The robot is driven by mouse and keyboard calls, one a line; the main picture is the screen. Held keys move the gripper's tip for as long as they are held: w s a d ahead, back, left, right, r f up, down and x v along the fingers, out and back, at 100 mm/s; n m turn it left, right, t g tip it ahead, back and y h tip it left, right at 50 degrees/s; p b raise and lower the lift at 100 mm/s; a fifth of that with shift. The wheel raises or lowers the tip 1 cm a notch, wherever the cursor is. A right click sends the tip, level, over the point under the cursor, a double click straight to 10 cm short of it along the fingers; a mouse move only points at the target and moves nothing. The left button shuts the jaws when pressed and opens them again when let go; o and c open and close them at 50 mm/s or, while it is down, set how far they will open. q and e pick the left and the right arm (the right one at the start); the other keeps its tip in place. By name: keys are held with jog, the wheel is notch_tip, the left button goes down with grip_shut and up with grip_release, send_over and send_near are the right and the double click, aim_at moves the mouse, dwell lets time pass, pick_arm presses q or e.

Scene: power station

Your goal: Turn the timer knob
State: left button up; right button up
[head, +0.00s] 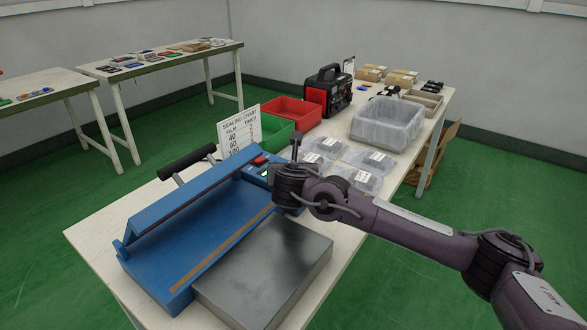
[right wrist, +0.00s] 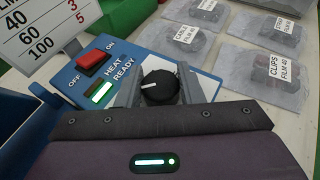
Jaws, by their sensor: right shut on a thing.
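The timer knob (right wrist: 160,87) is black and round with a white pointer line. In the right wrist view it sits on the blue sealer's panel, between the two fingers of my right gripper (right wrist: 159,90), which is shut on it. The pointer aims to the left. The blue sealer (head: 200,225) stands on the table with its black-handled arm raised. In the head view my right gripper (head: 285,190) is over the sealer's far right end, and the wrist hides the knob. A sealing chart (head: 240,128) stands behind the sealer, partly cut off in the right wrist view. My left gripper is out of view.
The red power switch (right wrist: 94,62) and a lit green "heat ready" light (right wrist: 100,93) sit left of the knob. Several labelled clear bags (head: 370,158) lie beyond my wrist. A grey metal plate (head: 270,270) lies at the sealer's front. Green and red bins (head: 291,110) stand behind.

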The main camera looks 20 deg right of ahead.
jog(key=o, duration=1)
jog(key=shift+s+a+r, duration=0.1)
jog(key=shift+s+r, duration=0.05)
jog(key=shift+s, duration=0.15)
jog(key=v, duration=0.6)
jog(key=shift+s+a+r+p, duration=0.1)
jog(key=shift+s+p, duration=0.1)
jog(key=shift+p, duration=0.1)
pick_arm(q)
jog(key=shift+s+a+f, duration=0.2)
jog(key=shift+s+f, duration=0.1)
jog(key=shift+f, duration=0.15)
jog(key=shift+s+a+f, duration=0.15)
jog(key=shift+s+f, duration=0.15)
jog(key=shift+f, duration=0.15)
pick_arm(e)
jog(key=shift+s+r, duration=0.15)
jog(key=shift+s, duration=0.1)
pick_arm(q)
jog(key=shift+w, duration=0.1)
